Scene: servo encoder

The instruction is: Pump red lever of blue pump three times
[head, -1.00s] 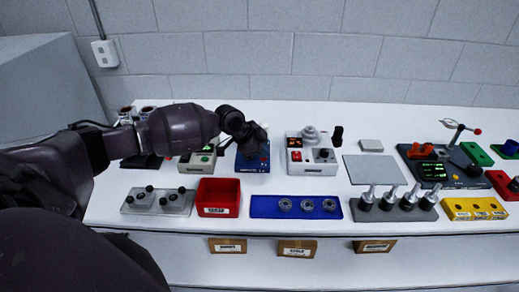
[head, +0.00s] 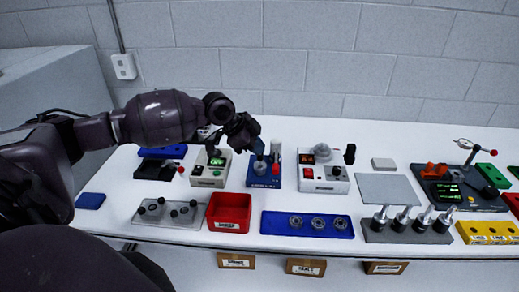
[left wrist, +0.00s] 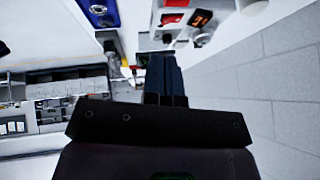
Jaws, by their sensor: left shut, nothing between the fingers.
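The blue pump (head: 262,184) stands on the table left of centre in the head view, with a grey round body and a metal post. Its red lever end (head: 276,170) shows at the pump's right front side. My left gripper (head: 257,147) is shut and empty, just above and behind the pump's left side, apart from the red lever. Its dark fingers (left wrist: 165,78) also show shut in the left wrist view. The gripper hides part of the pump's rear. My right gripper is not in view.
A box with a green display (head: 210,168) stands close left of the pump, and a white box with a red button (head: 323,180) close right. A red bin (head: 229,212) and a blue tray with rings (head: 307,224) lie in front. A block wall stands behind.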

